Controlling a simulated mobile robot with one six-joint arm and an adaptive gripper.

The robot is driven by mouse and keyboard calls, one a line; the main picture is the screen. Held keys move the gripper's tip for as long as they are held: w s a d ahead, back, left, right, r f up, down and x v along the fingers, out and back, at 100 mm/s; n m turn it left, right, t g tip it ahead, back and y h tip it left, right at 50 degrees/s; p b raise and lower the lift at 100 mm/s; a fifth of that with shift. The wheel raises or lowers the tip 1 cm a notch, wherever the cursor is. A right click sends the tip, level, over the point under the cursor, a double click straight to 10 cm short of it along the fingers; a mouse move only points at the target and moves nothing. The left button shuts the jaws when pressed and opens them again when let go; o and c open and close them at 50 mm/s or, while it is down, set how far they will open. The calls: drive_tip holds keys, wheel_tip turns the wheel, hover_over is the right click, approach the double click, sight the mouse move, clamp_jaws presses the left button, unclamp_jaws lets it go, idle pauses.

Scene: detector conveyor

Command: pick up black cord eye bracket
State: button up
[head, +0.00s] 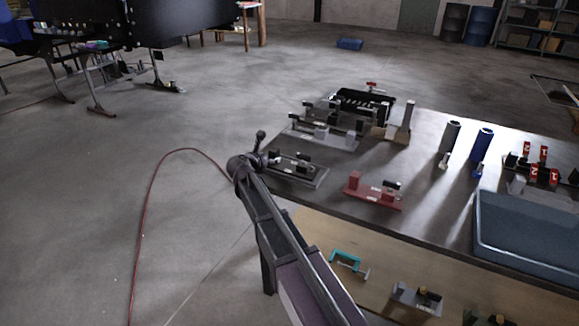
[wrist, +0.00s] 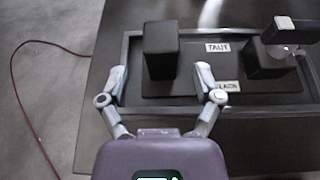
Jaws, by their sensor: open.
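A dark tray-like fixture (wrist: 225,98) with a raised rim lies under my gripper in the wrist view; it also shows at the table's left edge in the head view (head: 312,182). On it stands an upright black block (wrist: 160,48), seemingly the cord eye bracket. To its right is a second black part (wrist: 292,38) with a jutting top and a pale piece beneath. My gripper (wrist: 161,75) is open, one finger on each side of the upright block's near end, with gaps visible. Whether the fingertips are level with the block or above it, I cannot tell.
In the head view, a red fixture (head: 373,197), grey fixtures (head: 322,138) and a blue bin (head: 525,235) share the table. A red cord (head: 143,220) runs across the floor.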

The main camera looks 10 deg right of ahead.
sight(292, 161)
drive_tip(key=shift+b+x, duration=0.55)
drive_tip(key=shift+x, duration=1.25)
clamp_jaws()
